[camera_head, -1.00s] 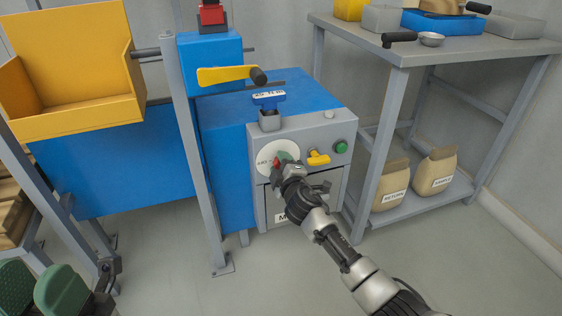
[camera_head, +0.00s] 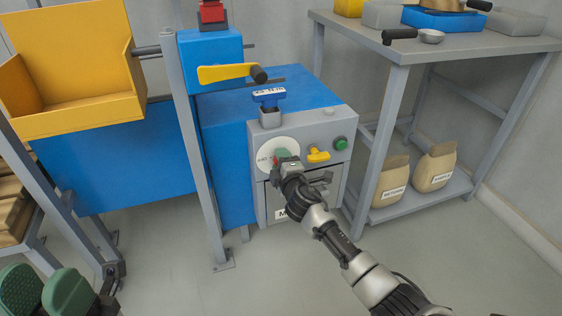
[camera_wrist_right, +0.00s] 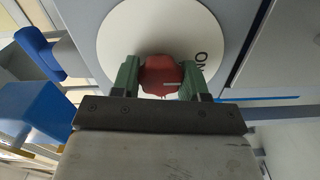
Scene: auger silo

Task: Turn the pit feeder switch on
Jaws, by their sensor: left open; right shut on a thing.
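The switch is a red knob (camera_wrist_right: 161,76) on a round white dial (camera_wrist_right: 120,32), with "ON" lettered near the dial's right edge in the right wrist view. A short pale line on the knob points right there, a little below the lettering. In the head view the dial (camera_head: 268,152) is on the front of a grey control box, and the knob is mostly hidden. My right gripper (camera_head: 282,158) is shut on the knob, one green finger on each side; it also shows in the right wrist view (camera_wrist_right: 160,80). My left gripper (camera_head: 45,290) is open and empty at the lower left.
A yellow knob (camera_head: 318,155) and green button (camera_head: 341,144) sit right of the dial. A grey post (camera_head: 190,150) is left of the box. A grey table (camera_head: 430,52) with paper bags below stands at right.

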